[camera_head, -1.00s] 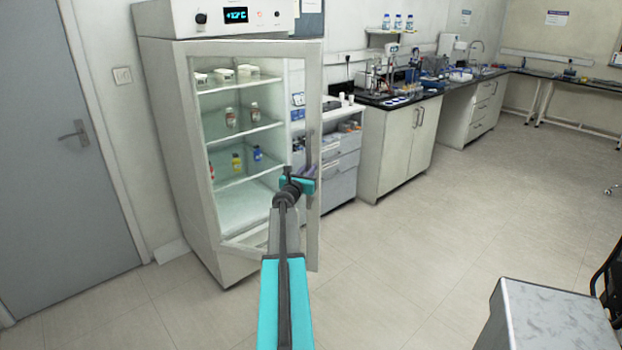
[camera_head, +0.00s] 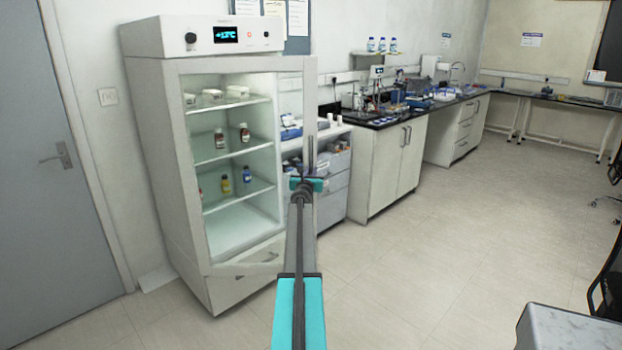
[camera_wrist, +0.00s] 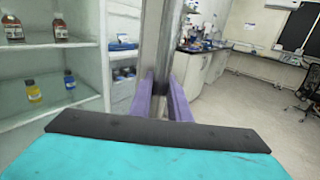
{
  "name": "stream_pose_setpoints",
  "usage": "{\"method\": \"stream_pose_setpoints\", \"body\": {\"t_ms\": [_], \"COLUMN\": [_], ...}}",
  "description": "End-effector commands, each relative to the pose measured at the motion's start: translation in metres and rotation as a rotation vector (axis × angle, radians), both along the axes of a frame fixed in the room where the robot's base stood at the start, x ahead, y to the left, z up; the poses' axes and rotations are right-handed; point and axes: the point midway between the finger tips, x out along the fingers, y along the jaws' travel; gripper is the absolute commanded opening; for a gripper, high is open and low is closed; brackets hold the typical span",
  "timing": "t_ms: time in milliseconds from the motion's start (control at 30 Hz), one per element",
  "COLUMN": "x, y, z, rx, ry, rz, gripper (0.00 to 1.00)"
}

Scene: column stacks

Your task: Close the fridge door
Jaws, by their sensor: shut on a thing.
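The fridge (camera_head: 158,150) is a white upright cabinet at left in the head view. Its glass door, with a pale grey frame (camera_head: 310,95), stands open, and the shelves show through and beside it. A slim grey upright handle (camera_head: 311,148) is near the door's right edge. My gripper (camera_head: 310,168) is at this handle, with its cyan body just below. In the wrist view the purple fingers of my gripper (camera_wrist: 165,90) are shut around the handle, beside the door's edge post (camera_wrist: 150,40). The exact contact is partly hidden.
Bottles (camera_head: 220,137) and white boxes stand on the fridge shelves. A drawer cabinet (camera_head: 332,195) and a black-topped bench (camera_head: 385,165) stand to the right. A grey door (camera_head: 50,180) is at far left.

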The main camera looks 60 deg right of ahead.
Motion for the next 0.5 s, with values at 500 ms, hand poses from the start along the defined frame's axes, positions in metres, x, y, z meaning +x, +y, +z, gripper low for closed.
{"method": "stream_pose_setpoints", "body": {"t_ms": [500], "x": [0.0148], "y": [-0.0140], "z": [-0.0002], "rx": [0.000], "ry": [-0.001], "rz": [0.011], "gripper": [0.00]}}
